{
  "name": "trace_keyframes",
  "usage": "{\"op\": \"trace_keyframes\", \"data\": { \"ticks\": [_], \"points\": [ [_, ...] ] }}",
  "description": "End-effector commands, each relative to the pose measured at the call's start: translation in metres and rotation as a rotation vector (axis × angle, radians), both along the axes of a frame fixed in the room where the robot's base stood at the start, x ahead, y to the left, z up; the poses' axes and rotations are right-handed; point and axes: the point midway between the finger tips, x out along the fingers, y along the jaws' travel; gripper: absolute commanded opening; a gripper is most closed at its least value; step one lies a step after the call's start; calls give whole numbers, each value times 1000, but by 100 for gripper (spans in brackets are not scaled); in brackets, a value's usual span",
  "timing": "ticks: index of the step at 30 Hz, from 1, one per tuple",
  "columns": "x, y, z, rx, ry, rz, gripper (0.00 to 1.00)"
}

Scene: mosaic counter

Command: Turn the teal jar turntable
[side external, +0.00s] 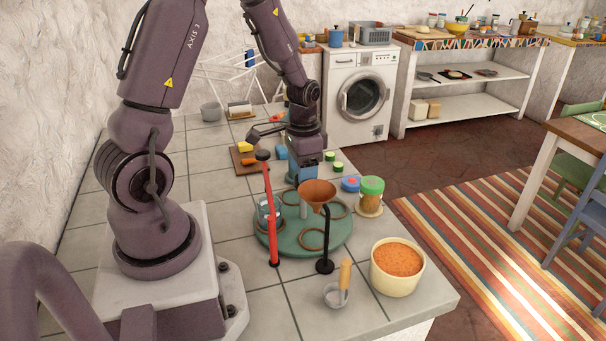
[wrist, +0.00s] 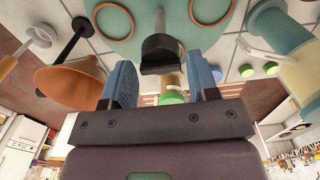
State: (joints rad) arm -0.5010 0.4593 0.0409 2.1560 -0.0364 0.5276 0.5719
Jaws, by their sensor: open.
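The teal turntable (side external: 288,240) is a low round disc on the tiled counter, with several brown rings on its top. A glass jar (side external: 263,213) stands on its left side in the side view, partly hidden by a red post. My gripper (side external: 304,184) points down over the turntable's far side. In the wrist view, the turntable (wrist: 125,22) is at the top. The blue fingers of my gripper (wrist: 160,65) are apart. A dark upright handle (wrist: 160,48) shows between them; I cannot tell whether either finger touches it.
A red post (side external: 270,215) and a copper funnel (side external: 318,192) on a black stand rise close in front of the turntable. Bare tiles lie at the left.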

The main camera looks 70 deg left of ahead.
Motion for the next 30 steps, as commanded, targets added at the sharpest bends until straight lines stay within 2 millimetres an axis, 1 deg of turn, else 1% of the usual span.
{"op": "trace_keyframes", "data": {
  "ticks": [1, 6, 14, 17, 18, 20, 21, 30],
  "points": [
    [-1, 0, -6, -2, 3, 0, 54],
    [0, 0, -16, -1, 1, 1, 54],
    [0, 0, -16, 0, -1, 1, 54],
    [0, 0, -16, 0, -1, 1, 33],
    [0, 0, -16, 0, 0, 1, 24],
    [0, 0, -16, 0, 0, 1, 10],
    [0, 0, -16, 0, 0, 1, 1],
    [0, 0, -16, 0, -1, -17, 1]
  ]
}}
